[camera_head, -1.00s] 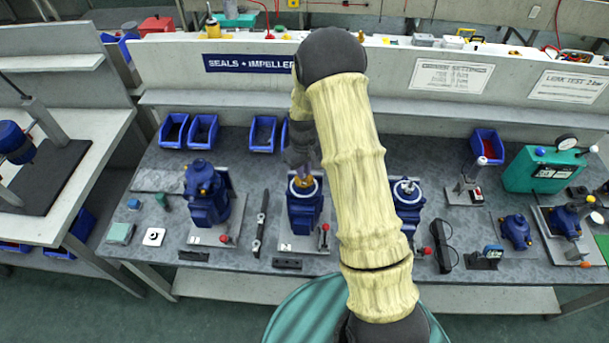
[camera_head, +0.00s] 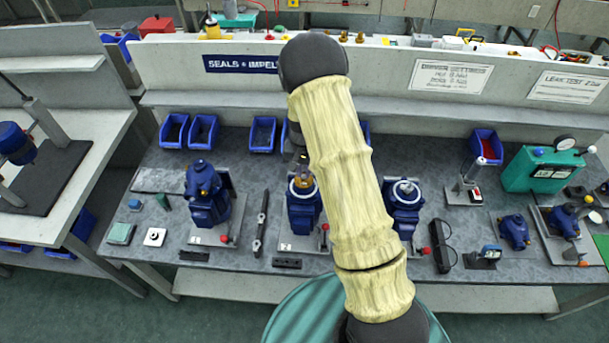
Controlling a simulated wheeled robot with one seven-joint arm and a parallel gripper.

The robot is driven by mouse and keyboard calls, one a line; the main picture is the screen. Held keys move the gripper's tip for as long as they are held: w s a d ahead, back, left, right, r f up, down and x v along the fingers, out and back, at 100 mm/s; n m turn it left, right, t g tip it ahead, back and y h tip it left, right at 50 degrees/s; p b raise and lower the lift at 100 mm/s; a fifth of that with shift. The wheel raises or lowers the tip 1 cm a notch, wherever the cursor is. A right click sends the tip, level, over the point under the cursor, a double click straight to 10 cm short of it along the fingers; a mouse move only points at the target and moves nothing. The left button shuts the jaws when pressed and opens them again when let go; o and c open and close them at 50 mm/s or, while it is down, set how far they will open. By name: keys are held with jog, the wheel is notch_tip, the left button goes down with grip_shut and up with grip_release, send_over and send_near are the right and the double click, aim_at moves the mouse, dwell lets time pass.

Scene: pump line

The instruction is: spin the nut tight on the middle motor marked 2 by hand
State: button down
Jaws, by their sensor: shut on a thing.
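The middle motor (camera_head: 304,212) is a blue upright body on a grey base plate, between two other blue motors. A brass-coloured piece (camera_head: 302,183), which looks like the nut, sits at its top inside a pale ring. My gripper (camera_head: 301,172) comes down from above onto this piece and is shut on it. My arm covers most of the gripper, so its fingers show only in small part. The mark on the base plate is too small to read surely.
A blue motor (camera_head: 207,195) stands to the left and another (camera_head: 405,205) to the right. A red-knobbed lever (camera_head: 325,229) stands beside the middle motor. Blue bins (camera_head: 262,134) line the back. A black tool (camera_head: 261,222) lies left of the middle motor.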

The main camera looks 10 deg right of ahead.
jog(key=m+p, duration=0.1)
jog(key=m, duration=0.4)
jog(key=shift+m, duration=0.3)
jog(key=m+p, duration=0.2)
jog(key=m, duration=0.2)
jog(key=shift+m+p, duration=0.5)
jog(key=shift+m, duration=1)
jog(key=m+p, duration=0.1)
jog(key=m, duration=0.1)
jog(key=shift+m, duration=0.4)
jog(key=shift+m+p, duration=1.15)
jog(key=shift+m, duration=0.95)
